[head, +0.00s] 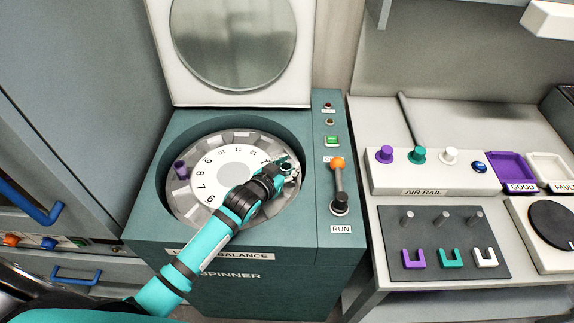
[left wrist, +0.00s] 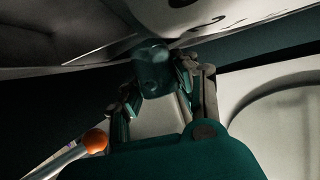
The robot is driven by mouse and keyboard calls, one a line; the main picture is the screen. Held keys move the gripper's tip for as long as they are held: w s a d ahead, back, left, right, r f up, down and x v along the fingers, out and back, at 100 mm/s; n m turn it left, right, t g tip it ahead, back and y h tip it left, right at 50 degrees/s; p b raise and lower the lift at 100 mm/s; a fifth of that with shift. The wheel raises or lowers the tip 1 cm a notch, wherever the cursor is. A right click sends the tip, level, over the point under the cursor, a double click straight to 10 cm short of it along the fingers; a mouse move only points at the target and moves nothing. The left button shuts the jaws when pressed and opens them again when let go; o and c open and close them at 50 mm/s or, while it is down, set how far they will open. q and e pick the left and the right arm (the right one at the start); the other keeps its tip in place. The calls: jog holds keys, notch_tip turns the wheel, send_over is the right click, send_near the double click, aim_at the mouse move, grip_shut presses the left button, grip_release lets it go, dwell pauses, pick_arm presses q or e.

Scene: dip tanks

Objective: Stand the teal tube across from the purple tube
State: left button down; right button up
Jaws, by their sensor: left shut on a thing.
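The purple tube (head: 181,170) stands in the left side of the spinner's numbered rotor (head: 232,172), near the 8 and 9. My left gripper (head: 286,166) is over the right side of the rotor, roughly opposite the purple tube. It is shut on the teal tube (left wrist: 153,68), which shows between its fingers in the left wrist view. In the head view the fingers mostly hide the teal tube. I cannot tell whether it is seated in a slot or held just above. My right gripper is not in view.
The spinner's round-windowed lid (head: 235,45) stands open behind the rotor. An orange-knobbed lever (head: 338,180) rises at the right by the RUN label. The air rail (head: 430,172) with coloured knobs and the rack plate (head: 443,243) with coloured forks lie further right.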

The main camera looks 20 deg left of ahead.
pick_arm(q)
jog(key=c, duration=1)
grip_release()
jog(key=shift+r, duration=0.1)
jog(key=shift+r, duration=0.25)
jog(key=shift+r+p, duration=0.4)
jog(key=shift+r, duration=0.15)
jog(key=b+v, duration=0.1)
jog(key=v, duration=1)
jog(key=shift+s+a, duration=0.15)
jog(key=shift+s, duration=0.3)
